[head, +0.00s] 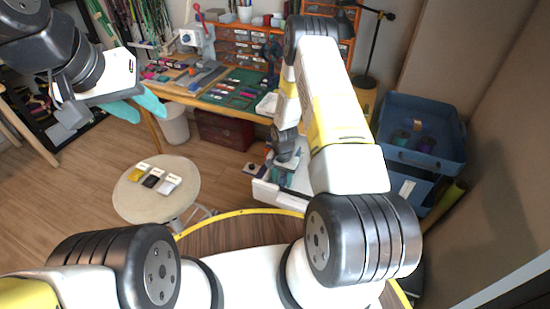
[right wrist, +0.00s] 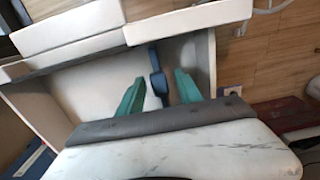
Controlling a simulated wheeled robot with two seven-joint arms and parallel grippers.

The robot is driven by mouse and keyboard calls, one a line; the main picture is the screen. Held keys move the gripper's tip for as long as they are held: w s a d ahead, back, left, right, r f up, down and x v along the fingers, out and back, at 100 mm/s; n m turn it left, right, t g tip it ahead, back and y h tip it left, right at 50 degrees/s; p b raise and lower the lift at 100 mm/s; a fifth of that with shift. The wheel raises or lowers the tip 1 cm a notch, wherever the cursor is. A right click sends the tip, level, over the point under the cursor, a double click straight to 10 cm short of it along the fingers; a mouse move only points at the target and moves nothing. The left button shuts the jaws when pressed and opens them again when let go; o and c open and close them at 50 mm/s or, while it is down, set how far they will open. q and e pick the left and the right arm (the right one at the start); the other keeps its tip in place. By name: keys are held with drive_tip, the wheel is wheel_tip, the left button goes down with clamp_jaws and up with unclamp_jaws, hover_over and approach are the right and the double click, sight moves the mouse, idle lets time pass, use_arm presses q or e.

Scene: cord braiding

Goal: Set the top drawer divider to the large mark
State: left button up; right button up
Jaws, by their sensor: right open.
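An open white drawer (right wrist: 75,90) fills much of the right wrist view; the white drawer unit also shows in the head view (head: 276,195), partly hidden by my right arm. A dark blue upright piece (right wrist: 156,62), seemingly the divider, stands inside the drawer. My right gripper (right wrist: 160,77) is open, with one teal finger on each side of this piece and a visible gap to both. I cannot make out any size marks. My left gripper (head: 146,110) is raised at the upper left of the head view, empty, its teal fingers apart.
A round stool (head: 130,205) with several small packets stands at the left. A workbench (head: 215,92) with tools and a mat is at the back. A blue bin (head: 425,165) stands at the right.

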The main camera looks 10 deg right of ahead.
clamp_jaws()
idle(1.4)
